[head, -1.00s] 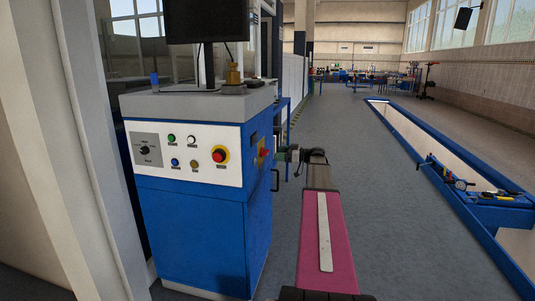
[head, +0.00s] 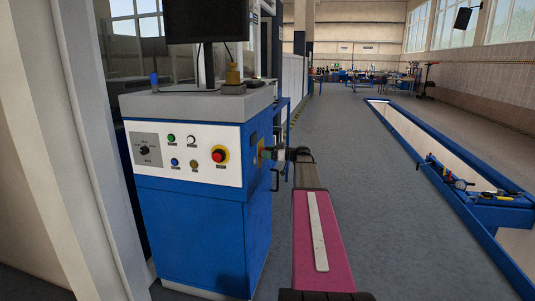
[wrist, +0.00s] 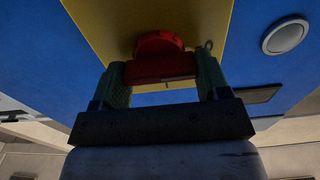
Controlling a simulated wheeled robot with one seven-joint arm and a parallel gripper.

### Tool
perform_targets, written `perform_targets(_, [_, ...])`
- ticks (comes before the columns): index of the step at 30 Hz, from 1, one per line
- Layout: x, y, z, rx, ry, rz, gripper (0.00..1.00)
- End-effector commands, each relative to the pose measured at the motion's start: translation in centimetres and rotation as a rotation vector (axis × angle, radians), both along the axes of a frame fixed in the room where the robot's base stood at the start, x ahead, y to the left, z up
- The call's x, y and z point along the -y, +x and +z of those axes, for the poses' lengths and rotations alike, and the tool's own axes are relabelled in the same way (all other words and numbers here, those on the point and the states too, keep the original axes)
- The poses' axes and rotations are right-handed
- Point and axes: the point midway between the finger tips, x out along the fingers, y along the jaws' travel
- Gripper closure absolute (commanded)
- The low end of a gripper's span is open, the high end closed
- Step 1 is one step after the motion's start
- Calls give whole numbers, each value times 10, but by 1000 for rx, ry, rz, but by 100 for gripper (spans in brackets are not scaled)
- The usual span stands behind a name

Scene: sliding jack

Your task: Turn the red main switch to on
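The red main switch (wrist: 160,58) sits on a yellow plate (wrist: 112,28) on the right side of the blue cabinet (head: 190,235). In the wrist view its red handle lies between the two green fingers of my gripper (wrist: 163,84) and spans nearly the whole gap. The fingers are wide apart, and I cannot tell whether they press on the handle. In the head view my gripper (head: 270,154) is at the cabinet's side and hides the switch. A sliver of the yellow plate (head: 261,147) shows there.
The cabinet's front panel has a red emergency button (head: 218,156), a black selector (head: 145,151) and several small buttons. A door handle (head: 275,180) is below my gripper. A pit (head: 420,155) with a blue edge lies to the right.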

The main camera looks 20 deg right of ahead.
Motion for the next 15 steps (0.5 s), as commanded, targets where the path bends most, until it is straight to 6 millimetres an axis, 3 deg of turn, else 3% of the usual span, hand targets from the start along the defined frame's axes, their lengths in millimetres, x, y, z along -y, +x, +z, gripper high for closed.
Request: perform_targets(15, [0, 0, 0, -104, 70, 1, 55])
